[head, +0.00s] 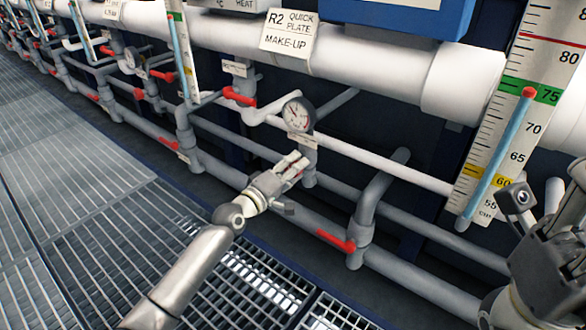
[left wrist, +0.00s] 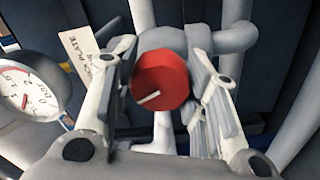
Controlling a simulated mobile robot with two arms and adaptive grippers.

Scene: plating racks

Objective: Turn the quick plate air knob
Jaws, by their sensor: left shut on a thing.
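A red faceted knob (left wrist: 160,80) with a white pointer mark is in the middle of the left wrist view, on a grey pipe. The mark points towards the lower left. My left gripper (left wrist: 163,88) has a finger on each side of the knob and is shut on it. In the head view my left gripper (head: 292,166) reaches the pipe just below the round gauge (head: 298,115) and hides the knob. A white tag reading QUICK PLATE (left wrist: 92,62) hangs beside the knob. My right gripper (head: 548,235) is at the right edge, its fingertips unclear.
Grey and white pipes run along the wall, with a red lever valve (head: 336,241) at lower right and another red lever (head: 239,97) above left. A tall level scale (head: 508,125) stands at right. Metal grating (head: 95,190) covers the floor.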

